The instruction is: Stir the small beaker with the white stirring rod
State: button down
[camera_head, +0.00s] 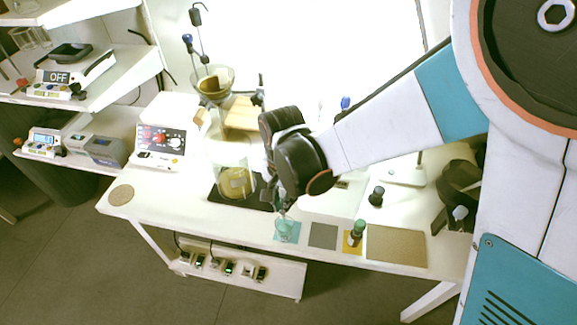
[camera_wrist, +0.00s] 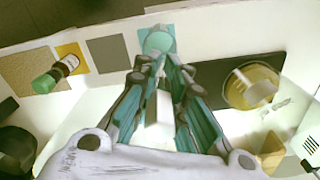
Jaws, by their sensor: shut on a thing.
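The small beaker (camera_head: 286,228) holds teal-green content and stands on a teal square mat near the table's front edge. In the wrist view the beaker (camera_wrist: 160,41) shows just beyond my fingertips. My gripper (camera_head: 283,205) points down right above the beaker. In the wrist view my gripper (camera_wrist: 160,68) has its fingers closed in around the white stirring rod (camera_wrist: 158,108), seen nearly end-on. The rod's lower end is hidden, so I cannot tell whether it is inside the beaker.
A green-capped brown bottle (camera_head: 356,233) stands on a yellow mat to the right. A grey mat (camera_head: 323,236) between is empty.

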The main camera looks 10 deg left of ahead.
aim_at(284, 219)
jog(key=shift+f+b, duration=3.5)
jog(key=shift+f, duration=0.95)
jog(key=shift+d, duration=0.15)
